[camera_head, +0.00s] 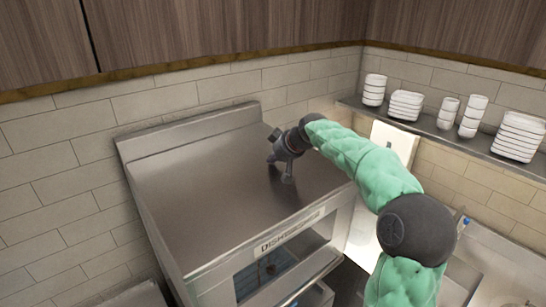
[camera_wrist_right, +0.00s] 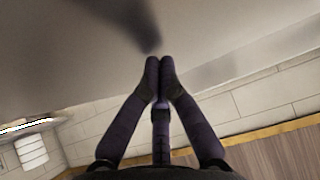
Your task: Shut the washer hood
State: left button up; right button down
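The washer hood (camera_head: 225,185) is a large stainless steel box with a flat top, a raised back edge and a front label starting "DISH". Below the label is a dark opening or window (camera_head: 270,268) with something bluish inside; I cannot tell which it is. My right gripper (camera_head: 285,172) is over the right part of the hood top, fingers angled down. In the right wrist view its fingertips (camera_wrist_right: 160,65) are together with nothing between them. They point at the grey metal (camera_wrist_right: 70,50), their shadow meeting the tips; contact is unclear. My left gripper is out of view.
A metal shelf (camera_head: 445,129) on the right wall holds several stacks of white dishes (camera_head: 517,135). Wooden cabinets (camera_head: 200,30) hang above the tiled wall. A sink or counter (camera_head: 490,260) is at the lower right. The rest of the hood top is clear.

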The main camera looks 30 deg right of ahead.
notch_tip(320, 180, down, 30)
jog(key=b, duration=2.2)
jog(key=shift+r+b, duration=0.15)
jog(key=shift+b, duration=0.2)
jog(key=shift+a, duration=0.1)
jog(key=w+r+p+v, duration=0.2)
jog(key=p+v, duration=0.1)
jog(key=v, duration=1)
jog(key=shift+r, duration=0.15)
jog(key=shift+w, duration=0.1)
